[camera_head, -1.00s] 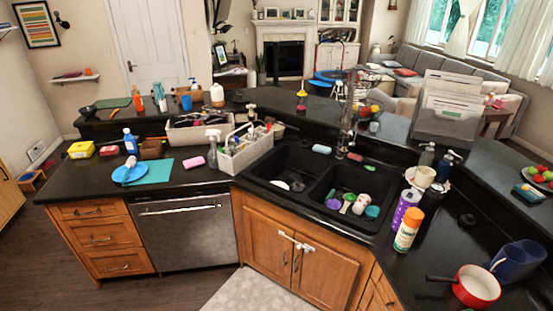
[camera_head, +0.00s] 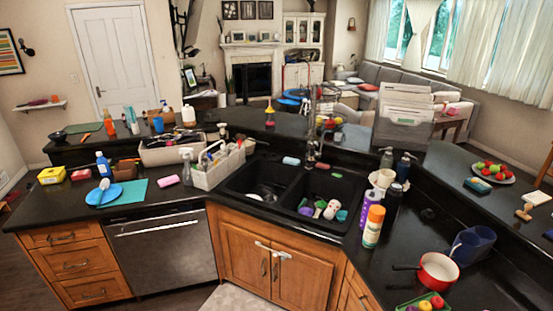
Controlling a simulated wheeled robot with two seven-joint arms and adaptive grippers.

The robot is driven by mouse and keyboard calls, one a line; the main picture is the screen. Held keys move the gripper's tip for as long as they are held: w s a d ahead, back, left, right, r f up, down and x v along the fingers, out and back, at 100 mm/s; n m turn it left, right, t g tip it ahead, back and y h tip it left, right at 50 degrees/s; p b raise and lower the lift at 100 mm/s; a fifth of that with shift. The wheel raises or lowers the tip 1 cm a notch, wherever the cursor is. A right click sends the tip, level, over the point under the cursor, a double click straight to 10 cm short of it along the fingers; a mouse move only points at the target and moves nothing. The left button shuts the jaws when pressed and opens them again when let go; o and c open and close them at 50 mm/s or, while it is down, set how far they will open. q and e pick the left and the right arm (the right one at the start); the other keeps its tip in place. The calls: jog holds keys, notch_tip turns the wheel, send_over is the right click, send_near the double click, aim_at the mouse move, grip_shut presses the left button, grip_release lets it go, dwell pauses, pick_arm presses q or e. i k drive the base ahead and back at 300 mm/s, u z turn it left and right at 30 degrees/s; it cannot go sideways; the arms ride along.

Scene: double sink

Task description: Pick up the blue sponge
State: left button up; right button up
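A small light-blue block, which looks like the blue sponge (camera_head: 291,161), lies on the dark ledge behind the double sink (camera_head: 240,187). A reddish block (camera_head: 322,166) lies to its right on the same ledge. A pink sponge (camera_head: 168,180) lies on the counter left of the sink. Neither of my grippers shows in the head view, so their state and their distance from the sponge are hidden.
A white caddy (camera_head: 215,168) stands left of the sink. Several bottles, including an orange-capped one (camera_head: 373,226), stand to its right. The right basin holds several small items. A red pan (camera_head: 437,271) and blue pitcher (camera_head: 472,243) are on the right counter.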

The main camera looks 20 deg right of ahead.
aim_at(295, 161)
jog(key=i, duration=1.8)
jog(key=z, duration=0.85)
jog(key=i, duration=0.95)
jog(key=z, duration=1)
